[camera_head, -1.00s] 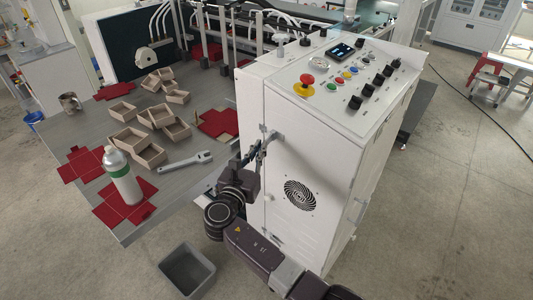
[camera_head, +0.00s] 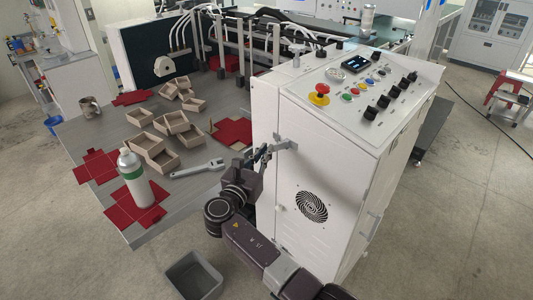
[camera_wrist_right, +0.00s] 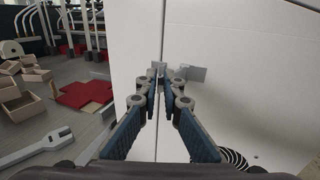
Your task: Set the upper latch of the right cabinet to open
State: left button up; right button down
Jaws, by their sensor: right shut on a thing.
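The white cabinet (camera_head: 330,170) stands right of the grey table, with a control panel on top and a round fan grille on its front. Its upper latch (camera_head: 287,142) is a grey metal piece near the left edge of the front, close to the top. In the right wrist view the latch (camera_wrist_right: 190,73) sticks out to the right behind the fingertips. My right gripper (camera_head: 264,153) is at the latch's left end, its fingers (camera_wrist_right: 158,72) closed on it. The fingertips hide part of the latch. My left gripper is in neither view.
The grey table (camera_head: 95,130) holds several cardboard boxes (camera_head: 155,150), red flat blanks, a bottle (camera_head: 133,180) and a wrench (camera_head: 197,168).

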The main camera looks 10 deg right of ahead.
jog(key=shift+w+a+r, duration=0.15)
jog(key=shift+r, duration=0.2)
jog(key=shift+w+a+r, duration=0.15)
jog(key=shift+r, duration=0.2)
jog(key=c, duration=2.5)
grip_release()
jog(key=shift+c, duration=0.2)
jog(key=shift+o, duration=0.3)
jog(key=shift+w+a, duration=0.15)
jog(key=shift+a, duration=0.05)
jog(key=shift+d, duration=0.15)
notch_tip(320, 180, up, 9)
jog(key=shift+s+f, duration=0.2)
jog(key=shift+s, duration=0.05)
